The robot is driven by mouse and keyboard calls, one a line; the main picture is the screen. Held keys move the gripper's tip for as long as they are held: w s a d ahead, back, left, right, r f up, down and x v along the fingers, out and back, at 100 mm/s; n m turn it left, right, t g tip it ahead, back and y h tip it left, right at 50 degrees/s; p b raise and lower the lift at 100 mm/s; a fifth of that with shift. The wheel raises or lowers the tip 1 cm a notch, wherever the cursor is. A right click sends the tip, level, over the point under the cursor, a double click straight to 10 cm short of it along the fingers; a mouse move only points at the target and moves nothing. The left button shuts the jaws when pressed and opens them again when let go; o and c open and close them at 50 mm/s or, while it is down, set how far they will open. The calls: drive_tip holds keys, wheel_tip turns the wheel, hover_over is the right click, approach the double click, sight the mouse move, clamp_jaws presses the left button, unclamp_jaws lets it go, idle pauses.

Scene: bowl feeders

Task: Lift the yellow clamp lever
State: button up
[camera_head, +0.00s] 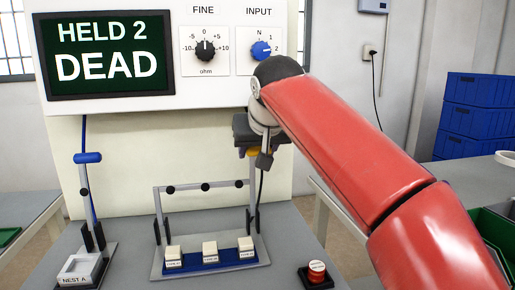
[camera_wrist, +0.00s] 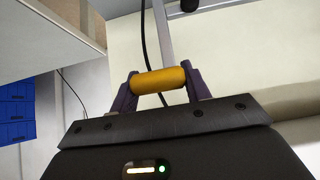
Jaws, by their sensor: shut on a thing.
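The yellow clamp lever's handle (camera_wrist: 160,80) is a short cylinder lying crosswise between the two dark fingers of my gripper (camera_wrist: 160,77) in the wrist view. The fingers touch its two ends. A grey bar runs from the handle toward the top of that view. In the head view, only a small piece of the yellow handle (camera_head: 254,153) shows under my gripper (camera_head: 264,158), to the right of the panel's middle. My gripper and arm cover much of it there, and I cannot tell the lever's tilt.
A blue-handled lever (camera_head: 88,157) stands at left by nest A (camera_head: 80,268). A barred frame with a blue strip (camera_head: 212,260) holds three white blocks. A red button (camera_head: 317,272) is at front right. The display (camera_head: 105,53) reads "HELD 2 DEAD".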

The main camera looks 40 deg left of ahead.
drive_tip(key=shift+a+f, duration=0.1)
drive_tip(key=shift+f, duration=0.2)
drive_tip(key=o, duration=1.4)
drive_tip(key=shift+r, duration=0.1)
drive_tip(key=v, duration=0.7)
drive_tip(key=shift+s+r, duration=0.15)
drive_tip(key=shift+r, duration=0.2)
drive_tip(key=shift+d, duration=0.3)
